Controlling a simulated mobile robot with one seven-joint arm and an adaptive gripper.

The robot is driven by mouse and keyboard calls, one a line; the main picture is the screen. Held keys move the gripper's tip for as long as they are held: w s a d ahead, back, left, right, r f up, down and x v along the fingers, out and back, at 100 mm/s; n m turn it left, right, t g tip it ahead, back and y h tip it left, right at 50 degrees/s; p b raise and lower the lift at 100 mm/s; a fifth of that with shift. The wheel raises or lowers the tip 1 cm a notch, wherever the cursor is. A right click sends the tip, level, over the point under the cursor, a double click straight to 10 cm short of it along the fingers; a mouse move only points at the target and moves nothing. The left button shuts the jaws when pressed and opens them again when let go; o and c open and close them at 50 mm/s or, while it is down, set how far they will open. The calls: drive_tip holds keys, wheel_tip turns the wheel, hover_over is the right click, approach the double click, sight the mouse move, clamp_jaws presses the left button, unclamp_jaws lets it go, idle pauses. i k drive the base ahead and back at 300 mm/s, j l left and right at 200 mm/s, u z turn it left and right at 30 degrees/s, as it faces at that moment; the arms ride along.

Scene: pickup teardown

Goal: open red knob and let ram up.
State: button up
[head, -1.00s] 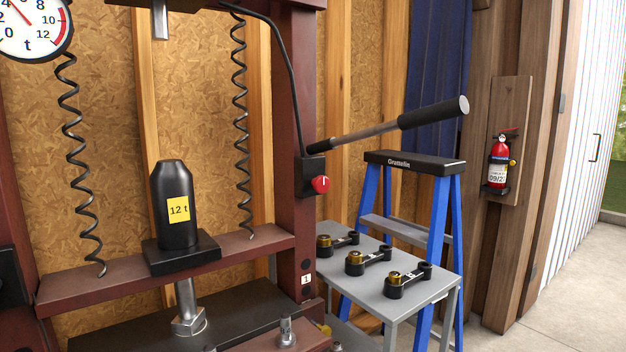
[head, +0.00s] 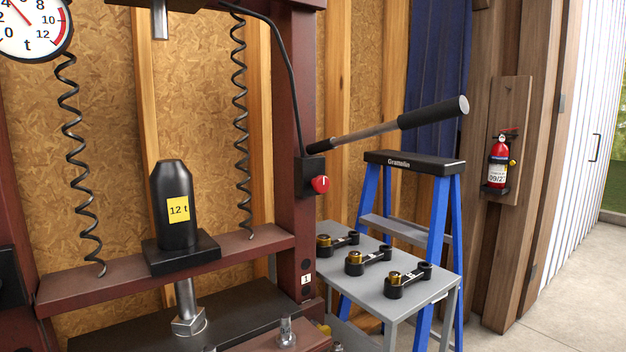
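The red knob (head: 320,184) sits on a black valve block (head: 311,170) on the press's right upright. A black pump handle (head: 433,113) slants up to the right from the block. The ram, a black cylinder marked 12 t (head: 174,205), stands on a black plate on the dark red crossbeam (head: 110,282). A metal rod (head: 186,300) reaches down from under the crossbeam onto a nut-shaped piece (head: 188,322). Two black coil springs (head: 240,120) hang on either side of the ram. My gripper is not in view.
A round gauge (head: 30,25) shows at the upper left. A grey table (head: 400,265) with black arms and brass pieces stands right of the press. A blue stepladder (head: 415,165) is behind it. A fire extinguisher (head: 498,163) hangs on a post. Floor at the right is clear.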

sight(321, 184)
drive_tip(key=i+z, duration=0.3)
drive_tip(key=z, duration=0.2)
drive_tip(key=i+z, duration=0.35)
drive_tip(key=z, duration=0.15)
